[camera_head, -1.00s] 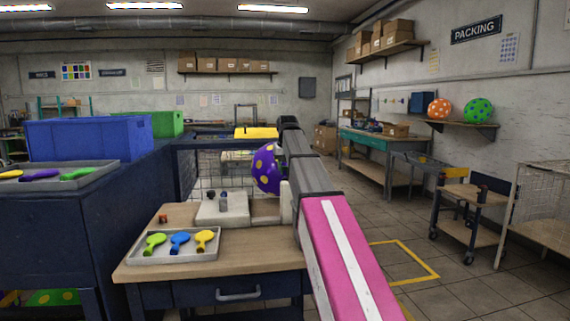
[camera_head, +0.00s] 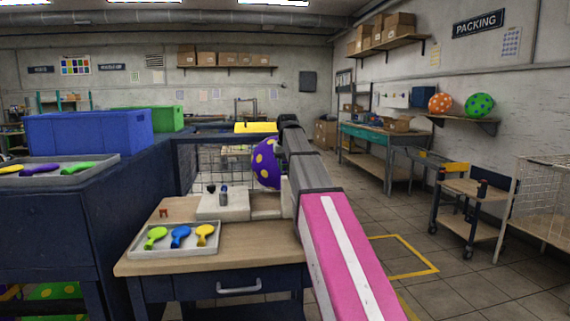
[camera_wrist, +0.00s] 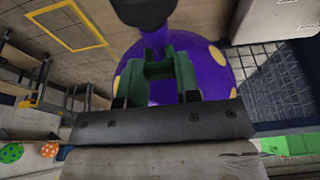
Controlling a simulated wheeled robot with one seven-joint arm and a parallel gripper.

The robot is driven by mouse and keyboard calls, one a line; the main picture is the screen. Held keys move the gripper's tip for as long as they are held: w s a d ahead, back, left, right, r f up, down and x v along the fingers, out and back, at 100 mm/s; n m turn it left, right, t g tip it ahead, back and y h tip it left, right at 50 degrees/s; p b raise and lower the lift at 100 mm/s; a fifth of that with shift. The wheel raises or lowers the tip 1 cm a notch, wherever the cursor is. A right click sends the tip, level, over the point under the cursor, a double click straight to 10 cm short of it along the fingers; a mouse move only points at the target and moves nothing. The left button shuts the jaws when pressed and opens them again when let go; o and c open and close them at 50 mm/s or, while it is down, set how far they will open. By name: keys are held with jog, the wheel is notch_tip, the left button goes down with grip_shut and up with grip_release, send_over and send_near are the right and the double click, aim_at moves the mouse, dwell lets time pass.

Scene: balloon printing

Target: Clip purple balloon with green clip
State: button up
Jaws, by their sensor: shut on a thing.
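The purple balloon (camera_head: 265,164) with yellow dots is inflated and stands behind the white machine on the wooden table, partly hidden by my arm. My gripper (camera_wrist: 156,95) is shut on the green clip (camera_wrist: 158,68). The clip's two prongs point at the neck; I cannot tell whether they enclose it. In the head view my gripper and the clip are hidden behind my arm.
A grey tray (camera_head: 150,251) of green, blue and yellow pieces lies on the wooden table (camera_head: 250,240). The white machine (camera_head: 222,206) stands behind it. Blue (camera_head: 88,133) and green (camera_head: 163,119) bins stand at left. A cart (camera_head: 470,205) and clear floor are at right.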

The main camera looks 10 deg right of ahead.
jog(key=shift+x, duration=0.9)
dwell(0.8)
jog(key=shift+s, duration=0.15)
jog(key=o, duration=0.8)
jog(key=shift+o, duration=0.2)
jog(key=w+v, duration=0.1)
jog(key=v, duration=0.8)
jog(key=shift+w+r, duration=0.15)
jog(key=shift+w, duration=0.05)
